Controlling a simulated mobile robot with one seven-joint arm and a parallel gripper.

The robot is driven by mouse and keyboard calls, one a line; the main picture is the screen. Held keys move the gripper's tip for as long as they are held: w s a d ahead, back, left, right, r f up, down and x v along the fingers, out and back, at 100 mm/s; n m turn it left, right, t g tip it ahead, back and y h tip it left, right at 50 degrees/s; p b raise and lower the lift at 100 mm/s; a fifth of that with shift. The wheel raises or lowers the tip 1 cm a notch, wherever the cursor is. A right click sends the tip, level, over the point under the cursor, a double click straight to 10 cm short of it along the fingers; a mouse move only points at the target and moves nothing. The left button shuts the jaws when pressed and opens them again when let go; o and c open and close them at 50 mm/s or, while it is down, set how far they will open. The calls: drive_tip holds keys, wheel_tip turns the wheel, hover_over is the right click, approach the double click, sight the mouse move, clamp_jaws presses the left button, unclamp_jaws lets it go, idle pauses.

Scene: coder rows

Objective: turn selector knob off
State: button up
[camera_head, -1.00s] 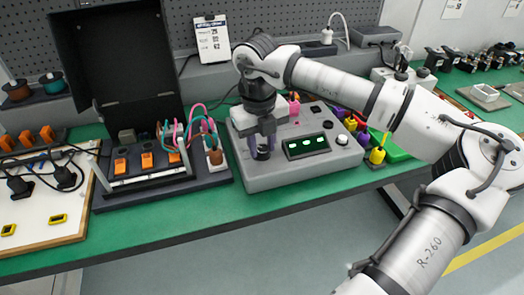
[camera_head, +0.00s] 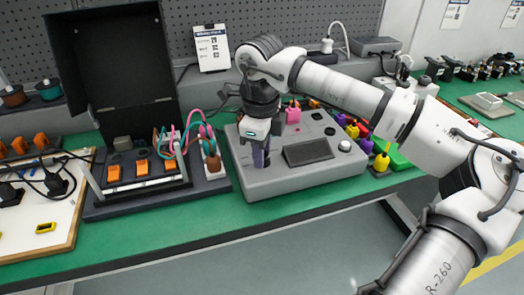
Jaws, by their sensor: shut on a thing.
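The grey control box (camera_head: 330,172) stands on the green bench near the middle of the view. Its dark rectangular display (camera_head: 308,152) shows no lit marks. The selector knob is at the left front of the box's top, mostly hidden by my gripper. My gripper (camera_head: 259,157) points down there, shut on the knob, with its jaws turned nearly edge-on to the camera. A white round knob (camera_head: 345,146) is at the right of the display.
Left of the box is a black open-lidded case (camera_head: 120,70) with orange switches and cables. Coloured plugs and a green tray (camera_head: 398,160) lie at the right. The front bench strip (camera_head: 225,225) is clear.

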drive_tip(key=shift+w+r+n, duration=0.1)
drive_tip(key=shift+n, duration=0.3)
drive_tip(key=o, duration=1)
drive_tip(key=shift+c, duration=0.2)
wheel_tip(320, 180, up, 14)
drive_tip(key=shift+s, duration=0.45)
drive_tip(key=shift+a+f, duration=0.1)
drive_tip(key=shift+f, duration=0.15)
